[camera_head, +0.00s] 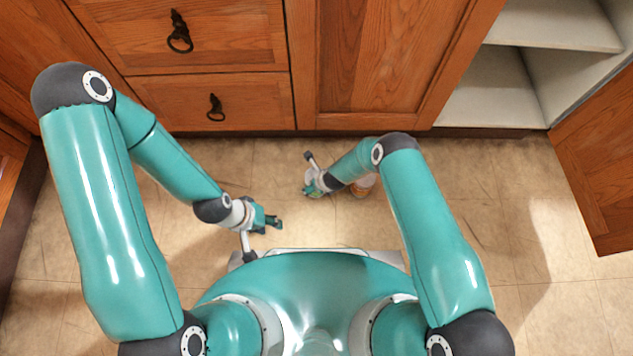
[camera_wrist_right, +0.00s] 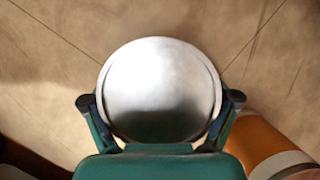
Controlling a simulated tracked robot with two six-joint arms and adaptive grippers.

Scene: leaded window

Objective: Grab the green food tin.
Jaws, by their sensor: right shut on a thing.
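A round tin with a pale silver top (camera_wrist_right: 160,88) stands between the two fingers of my right gripper (camera_wrist_right: 160,105) in the right wrist view. The fingers are shut on its sides. The colour of its side is hidden from above in that view. In the head view my right gripper (camera_head: 314,188) is low over the floor in front of the cabinets, and the tin (camera_head: 310,174) shows only in part there. My left gripper (camera_head: 271,225) is open and empty, left of the tin and apart from it.
An orange can (camera_head: 362,187) stands just right of my right gripper; it also shows in the right wrist view (camera_wrist_right: 262,143). Wooden drawers (camera_head: 210,100) and a closed door line the back. An open cabinet (camera_head: 490,95) is at the right, its door (camera_head: 605,165) swung out. Floor elsewhere is clear.

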